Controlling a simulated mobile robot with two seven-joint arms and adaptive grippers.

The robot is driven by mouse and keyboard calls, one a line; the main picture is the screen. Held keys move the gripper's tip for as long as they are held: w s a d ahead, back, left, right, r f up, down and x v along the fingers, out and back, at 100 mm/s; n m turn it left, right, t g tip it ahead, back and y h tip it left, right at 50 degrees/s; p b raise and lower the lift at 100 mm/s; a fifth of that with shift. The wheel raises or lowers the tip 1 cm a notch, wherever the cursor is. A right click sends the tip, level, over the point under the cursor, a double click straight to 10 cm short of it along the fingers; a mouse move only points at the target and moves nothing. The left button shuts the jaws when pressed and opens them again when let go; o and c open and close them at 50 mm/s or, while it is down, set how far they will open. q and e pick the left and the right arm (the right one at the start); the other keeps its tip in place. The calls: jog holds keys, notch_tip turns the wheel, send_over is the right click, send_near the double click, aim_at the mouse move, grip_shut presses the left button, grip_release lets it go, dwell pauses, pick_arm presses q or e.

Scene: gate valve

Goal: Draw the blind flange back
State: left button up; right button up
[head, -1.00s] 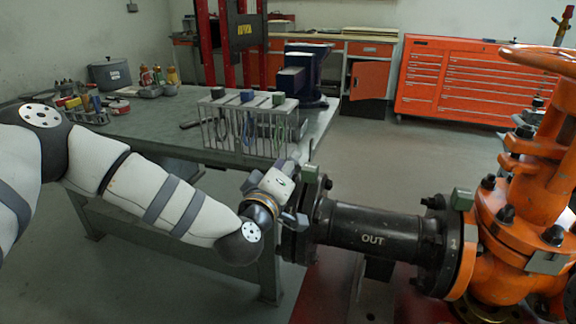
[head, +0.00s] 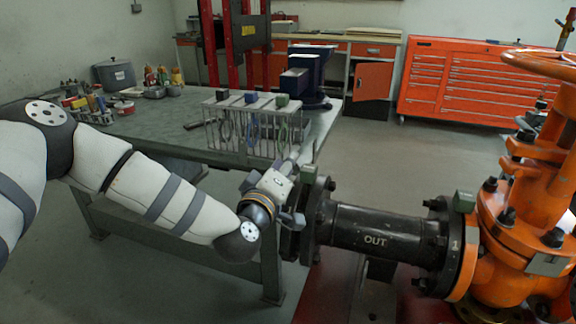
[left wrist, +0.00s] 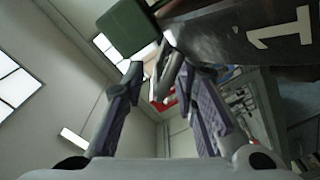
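The blind flange (head: 297,228) is the dark disc at the left end of the black pipe marked OUT (head: 375,240), upright against the pipe's end flange. My left gripper (head: 290,217) is at its outer face, with the fingers partly hidden in the head view. In the left wrist view my two fingers (left wrist: 160,80) stand apart on either side of a small grey piece, with a gap beside the left finger. Contact cannot be told. The flange edge with a white 1 (left wrist: 280,35) and a green block (left wrist: 128,25) are just beyond the fingertips. My right gripper is not in view.
The orange gate valve (head: 520,210) joins the pipe's right end. A green workbench (head: 170,140) with a wire rack (head: 250,125) stands close behind my left arm. An orange tool chest (head: 455,85) is at the back. Floor is open between chest and pipe.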

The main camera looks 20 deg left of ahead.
pick_arm(q)
jog(key=s, duration=1.2)
jog(key=shift+a, duration=0.1)
